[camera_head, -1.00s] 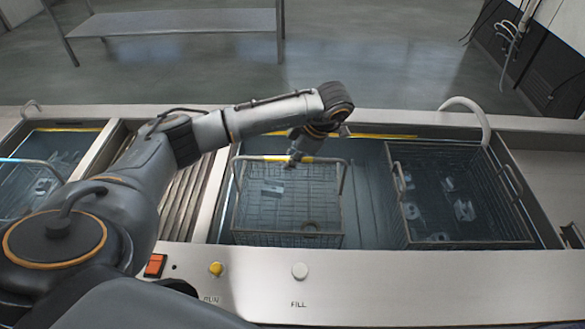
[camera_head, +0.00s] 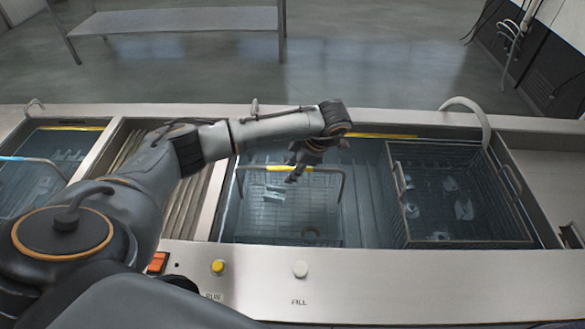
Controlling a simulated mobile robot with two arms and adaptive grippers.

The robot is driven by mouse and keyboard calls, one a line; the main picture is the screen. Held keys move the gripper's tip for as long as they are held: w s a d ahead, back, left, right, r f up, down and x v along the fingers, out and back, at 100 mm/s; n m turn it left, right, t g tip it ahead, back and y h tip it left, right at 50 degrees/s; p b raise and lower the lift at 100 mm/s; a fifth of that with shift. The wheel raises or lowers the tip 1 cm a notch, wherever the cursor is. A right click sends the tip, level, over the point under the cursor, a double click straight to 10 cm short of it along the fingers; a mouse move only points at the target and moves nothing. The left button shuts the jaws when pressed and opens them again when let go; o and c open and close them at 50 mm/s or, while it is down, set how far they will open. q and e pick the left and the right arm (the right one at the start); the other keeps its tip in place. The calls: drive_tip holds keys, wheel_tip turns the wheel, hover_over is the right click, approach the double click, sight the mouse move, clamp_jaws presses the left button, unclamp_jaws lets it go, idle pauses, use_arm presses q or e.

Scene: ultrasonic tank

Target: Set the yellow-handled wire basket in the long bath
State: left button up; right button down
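The yellow-handled wire basket (camera_head: 335,215) is inside the long bath (camera_head: 368,225), in its left part. Its mesh looks dim and bluish, as if under the liquid, and the arched handle with a yellow grip (camera_head: 262,168) stands up above it. A few small metal parts show in it. My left gripper (camera_head: 292,177) reaches down over the bath and is at the middle of the yellow grip, seemingly closed around it; the fingertips are small and dark. Whether the basket's bottom touches the bath floor cannot be seen. My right gripper is out of view.
A second wire basket (camera_head: 404,225) with several metal parts fills the right part of the bath, with a narrow gap between the baskets. A curved pipe (camera_head: 470,105) arches over the back rim. At left are a ribbed compartment (camera_head: 186,210) and another tank holding a blue-handled basket (camera_head: 42,163).

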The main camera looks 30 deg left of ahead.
use_arm(q)
drive_tip(key=shift+r, duration=0.15)
drive_tip(key=b+v, duration=0.1)
drive_tip(key=v, duration=0.3)
drive_tip(key=shift+w+d, duration=0.1)
drive_tip(key=shift+w, duration=0.05)
drive_tip(key=v, duration=0.7)
drive_tip(key=shift+r, duration=0.4)
drive_tip(key=shift+d, duration=0.1)
